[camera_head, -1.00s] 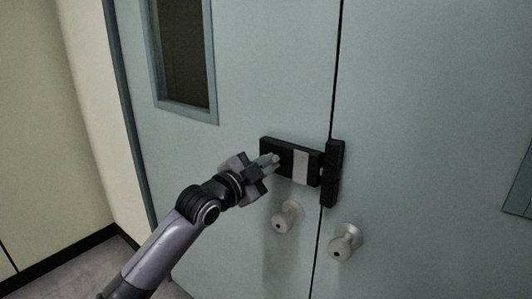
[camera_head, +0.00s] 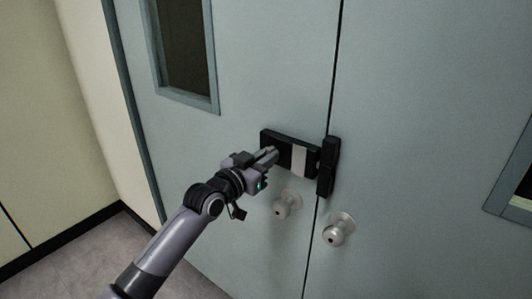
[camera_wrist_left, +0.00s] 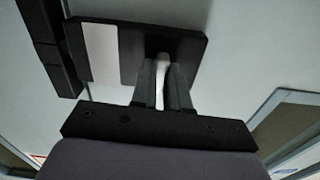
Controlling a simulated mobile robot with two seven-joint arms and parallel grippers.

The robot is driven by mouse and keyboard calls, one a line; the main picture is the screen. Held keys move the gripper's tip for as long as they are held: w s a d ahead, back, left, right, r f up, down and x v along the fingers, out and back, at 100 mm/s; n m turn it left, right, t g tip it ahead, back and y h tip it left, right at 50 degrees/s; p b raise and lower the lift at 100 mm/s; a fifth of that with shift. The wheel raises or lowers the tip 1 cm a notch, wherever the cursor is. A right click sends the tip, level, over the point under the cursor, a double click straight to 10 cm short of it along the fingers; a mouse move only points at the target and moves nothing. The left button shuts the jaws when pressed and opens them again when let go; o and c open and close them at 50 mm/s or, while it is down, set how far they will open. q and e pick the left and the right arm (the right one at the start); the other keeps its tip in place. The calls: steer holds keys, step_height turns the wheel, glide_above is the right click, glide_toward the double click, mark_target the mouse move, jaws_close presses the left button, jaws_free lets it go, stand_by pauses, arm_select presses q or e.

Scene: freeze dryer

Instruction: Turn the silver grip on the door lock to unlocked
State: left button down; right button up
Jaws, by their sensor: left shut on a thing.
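The door lock (camera_head: 286,157) is a black box with a pale panel, mounted on the left door leaf. It also fills the upper middle of the left wrist view (camera_wrist_left: 130,58). The silver grip (camera_wrist_left: 163,66) shows there as a pale piece between my fingers, at the lock's end away from the door seam. My left gripper (camera_head: 267,155) reaches the lock from the lower left and is shut on the grip. The fingers hide most of the grip in the head view. My right gripper is not in view.
A black catch (camera_head: 327,165) sits beside the lock at the door seam. Two round door knobs, the left one (camera_head: 286,203) and the right one (camera_head: 338,229), stick out below. The left door leaf has a window (camera_head: 184,45). Grey floor (camera_head: 90,262) lies open at lower left.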

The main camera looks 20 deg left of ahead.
arm_select(q)
steer(key=shift+n, duration=0.4)
steer(key=c, duration=1.1)
jaws_free()
steer(key=shift+v, duration=3.6)
steer(key=s+f+g+y, duration=0.1)
steer(key=s+f+g, duration=0.1)
steer(key=s+f, duration=0.7)
steer(key=s+f+n+g+y, duration=0.1)
steer(key=s+f+g, duration=0.1)
steer(key=s+f, duration=0.6)
steer(key=s+f+g+y, duration=0.2)
steer(key=s+f, duration=0.7)
steer(key=f, duration=0.3)
steer(key=shift+s+d+f+g, duration=0.1)
steer(key=shift+s+f+g, duration=0.1)
steer(key=shift+s+g, duration=0.15)
